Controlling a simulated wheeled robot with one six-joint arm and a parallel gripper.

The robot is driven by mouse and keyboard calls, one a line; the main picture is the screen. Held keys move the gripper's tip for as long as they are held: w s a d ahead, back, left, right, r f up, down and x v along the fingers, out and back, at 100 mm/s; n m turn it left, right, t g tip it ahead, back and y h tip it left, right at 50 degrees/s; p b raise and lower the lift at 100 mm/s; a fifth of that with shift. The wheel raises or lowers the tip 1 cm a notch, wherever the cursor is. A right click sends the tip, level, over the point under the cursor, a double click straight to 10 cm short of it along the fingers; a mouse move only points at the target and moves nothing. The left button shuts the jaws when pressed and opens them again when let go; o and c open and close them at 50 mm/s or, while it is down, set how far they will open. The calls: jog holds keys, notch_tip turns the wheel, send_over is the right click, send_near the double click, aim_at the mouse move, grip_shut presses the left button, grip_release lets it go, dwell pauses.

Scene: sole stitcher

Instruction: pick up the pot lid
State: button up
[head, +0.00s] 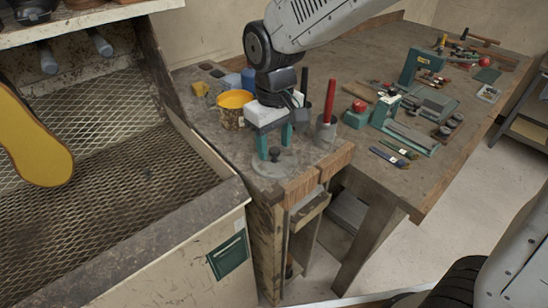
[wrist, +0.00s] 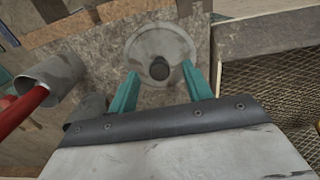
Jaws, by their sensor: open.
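The pot lid (head: 276,166) is a grey, round disc with a dark knob, lying flat on the worn bench corner near the front edge. It also shows in the wrist view (wrist: 142,47), its dark knob (wrist: 159,69) between the fingertips. My gripper (head: 274,146) is open, pointing down just above the lid, with one teal finger on either side of the knob. In the wrist view my gripper (wrist: 160,78) shows both fingers apart from the knob. Whether the fingertips touch the lid, I cannot tell.
A grey cup (head: 325,131) holding a red-handled tool stands close on the right. A yellow-rimmed pot (head: 234,108) stands behind left. A mesh-floored metal bin (head: 110,150) borders the bench at left. Tools and a teal clamp (head: 408,140) cover the bench further right.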

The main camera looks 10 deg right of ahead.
jog(key=shift+f, duration=0.85)
jog(key=c, duration=1.1)
jog(key=shift+o, duration=0.2)
jog(key=shift+r, duration=0.15)
